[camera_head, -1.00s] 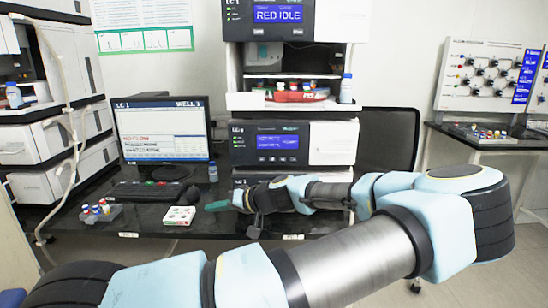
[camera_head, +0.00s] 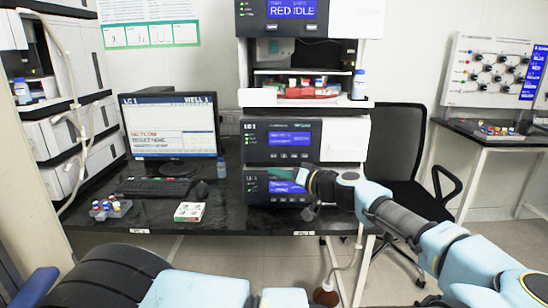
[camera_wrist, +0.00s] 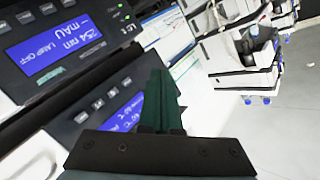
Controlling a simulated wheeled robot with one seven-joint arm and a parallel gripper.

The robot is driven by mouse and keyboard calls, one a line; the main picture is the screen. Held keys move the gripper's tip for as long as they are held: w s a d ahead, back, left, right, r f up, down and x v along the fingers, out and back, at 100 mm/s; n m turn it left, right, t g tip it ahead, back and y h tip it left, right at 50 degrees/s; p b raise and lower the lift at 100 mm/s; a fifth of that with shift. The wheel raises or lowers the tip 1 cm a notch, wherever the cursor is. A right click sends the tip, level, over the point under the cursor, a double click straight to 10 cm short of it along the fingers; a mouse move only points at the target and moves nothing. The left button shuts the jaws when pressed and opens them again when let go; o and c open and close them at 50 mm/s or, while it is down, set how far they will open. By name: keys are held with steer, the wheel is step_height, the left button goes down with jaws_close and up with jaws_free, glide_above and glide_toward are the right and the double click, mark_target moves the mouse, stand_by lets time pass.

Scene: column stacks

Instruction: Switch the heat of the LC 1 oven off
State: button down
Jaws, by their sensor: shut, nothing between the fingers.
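The LC 1 stack stands on the black bench in the head view. Its lowest module (camera_head: 256,186), with a blue screen and a row of buttons, appears to be the oven. My gripper (camera_head: 278,174) has dark green fingers and is in front of that module, partly covering its screen. In the wrist view the fingers (camera_wrist: 160,76) are closed together and empty, beside the lower blue screen (camera_wrist: 122,113), whose text is partly hidden. Whether the fingertips touch the panel cannot be told. The module above it (camera_head: 258,140) has a screen (camera_wrist: 55,52) reading 254 nm, mAU, LAMP OFF.
A monitor (camera_head: 172,128), a keyboard (camera_head: 152,188), a vial rack (camera_head: 110,208) and a small box (camera_head: 189,211) are on the bench to the left. A bottle (camera_head: 221,167) stands near the stack. A black chair (camera_head: 395,150) is at the right.

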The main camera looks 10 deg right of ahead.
glide_toward(267, 156)
steer(key=w+a+f, duration=0.1)
steer(key=a, duration=0.3)
steer(key=shift+w+d+r, duration=0.15)
steer(key=shift+w+d, duration=0.15)
steer(key=shift+w, duration=0.5)
stand_by(1.4)
steer(key=shift+w+b, duration=0.4)
steer(key=shift+b, duration=0.1)
steer(key=shift+w+d+b, duration=0.15)
steer(key=shift+w+b, duration=0.15)
steer(key=shift+w, duration=0.1)
stand_by(0.4)
steer(key=shift+s, duration=0.8)
